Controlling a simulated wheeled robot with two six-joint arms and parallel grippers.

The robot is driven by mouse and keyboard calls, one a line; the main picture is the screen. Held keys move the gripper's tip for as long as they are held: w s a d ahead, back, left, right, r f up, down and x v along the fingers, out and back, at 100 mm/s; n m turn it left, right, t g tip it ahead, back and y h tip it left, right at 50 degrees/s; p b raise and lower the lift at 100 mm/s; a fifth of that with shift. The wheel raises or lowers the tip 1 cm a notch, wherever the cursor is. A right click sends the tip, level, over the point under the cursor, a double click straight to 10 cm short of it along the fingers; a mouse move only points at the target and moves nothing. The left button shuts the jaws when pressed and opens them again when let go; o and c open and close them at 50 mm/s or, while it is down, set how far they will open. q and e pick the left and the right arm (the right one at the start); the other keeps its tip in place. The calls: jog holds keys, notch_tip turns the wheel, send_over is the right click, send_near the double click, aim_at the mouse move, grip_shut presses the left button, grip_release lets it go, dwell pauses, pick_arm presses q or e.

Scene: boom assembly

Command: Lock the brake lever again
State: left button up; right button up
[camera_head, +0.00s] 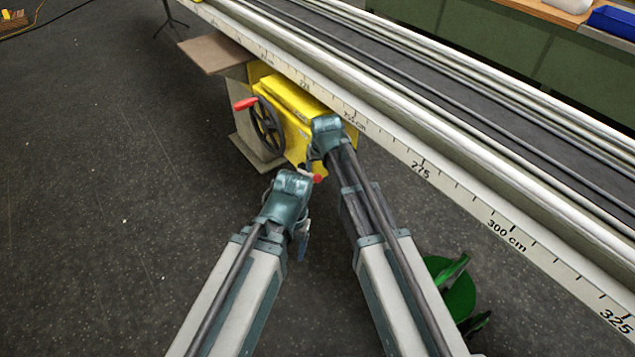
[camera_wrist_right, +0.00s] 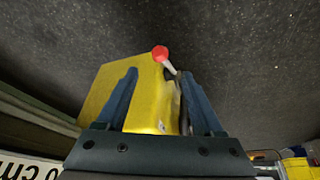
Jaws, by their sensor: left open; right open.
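The brake lever has a red ball knob (camera_head: 317,178) and sticks out from the front of the yellow carriage housing (camera_head: 299,97). The right wrist view shows the red knob (camera_wrist_right: 160,54) and the short pale stem (camera_wrist_right: 171,68). My right gripper (camera_wrist_right: 159,72) is open, with its two blue fingers apart. In that view the knob appears between and just beyond the fingertips; contact cannot be told. In the head view my right wrist covers part of the housing. My left gripper (camera_head: 302,238) is open, left of and below the knob, and holds nothing visible.
A black handwheel (camera_head: 267,127) with a red handle (camera_head: 245,104) sits on the housing's left side. The long rail with a centimetre scale (camera_head: 422,166) runs diagonally on the right. A green object (camera_head: 458,293) stands at lower right. The floor at left is clear.

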aim_at(318, 177)
jog(key=b+x, duration=1)
jog(key=x, duration=0.1)
jog(key=shift+f, duration=0.3)
grip_shut()
dwell(0.9)
